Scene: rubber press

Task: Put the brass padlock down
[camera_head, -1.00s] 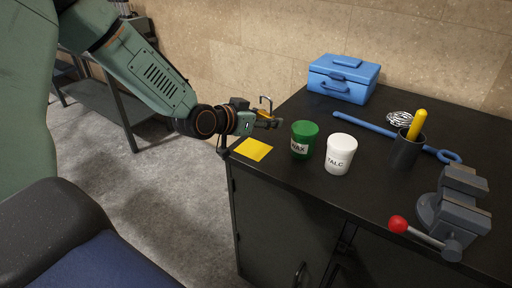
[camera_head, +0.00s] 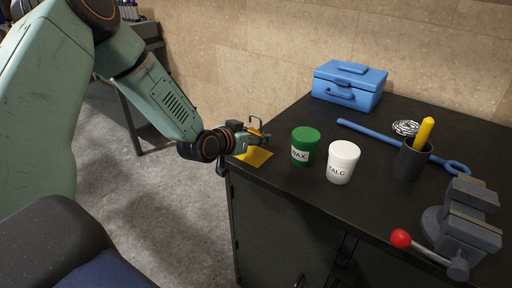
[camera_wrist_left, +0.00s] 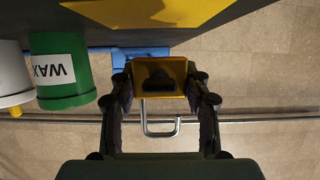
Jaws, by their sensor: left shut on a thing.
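The brass padlock (camera_wrist_left: 160,78) is between the fingers of my left gripper (camera_wrist_left: 160,92) in the left wrist view, with its steel shackle showing. In the head view my left gripper (camera_head: 256,138) is shut on it, above or at the yellow square (camera_head: 255,157) near the left edge of the black bench top. The yellow square also shows in the left wrist view (camera_wrist_left: 150,10). I cannot tell whether the padlock touches the square. My right gripper is not in view.
A green WAX tub (camera_head: 305,147) and a white TALC tub (camera_head: 342,162) stand just right of the gripper. Behind them are a blue toolbox (camera_head: 348,86) and a blue bar (camera_head: 380,131). A dark cup (camera_head: 411,160) and a vise (camera_head: 463,215) stand at right.

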